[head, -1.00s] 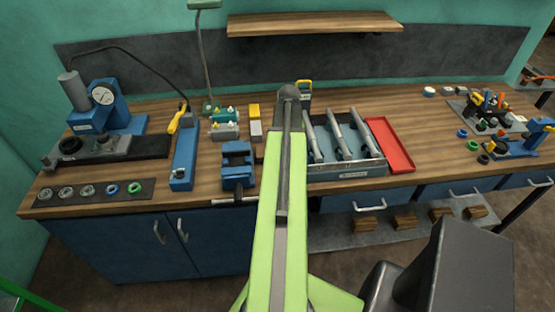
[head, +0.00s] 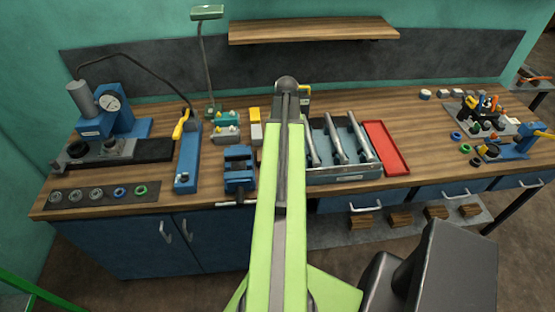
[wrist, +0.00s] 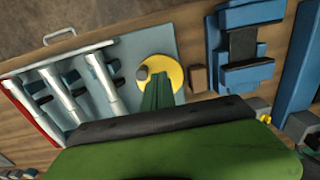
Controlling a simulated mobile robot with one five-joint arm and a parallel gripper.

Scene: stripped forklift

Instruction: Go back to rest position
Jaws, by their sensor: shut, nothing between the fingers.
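My green arm reaches forward over the workbench in the head view, and its far end hides my gripper there. In the wrist view my gripper (wrist: 157,95) shows as narrow green fingers, shut and empty. They overlap a yellow disc with a grey knob (wrist: 178,70) in the blue-floored tray (wrist: 150,42). I cannot tell the height between them. The tray also shows in the head view (head: 345,178), just right of my arm, with several silver cylinders (head: 337,145) in it.
A blue vise (head: 240,170) stands just left of my arm. A red tray (head: 385,148) lies right of the cylinder tray. A press (head: 105,115) stands at the far left and a lamp (head: 207,60) at the back. A wooden shelf (head: 313,29) hangs above the bench.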

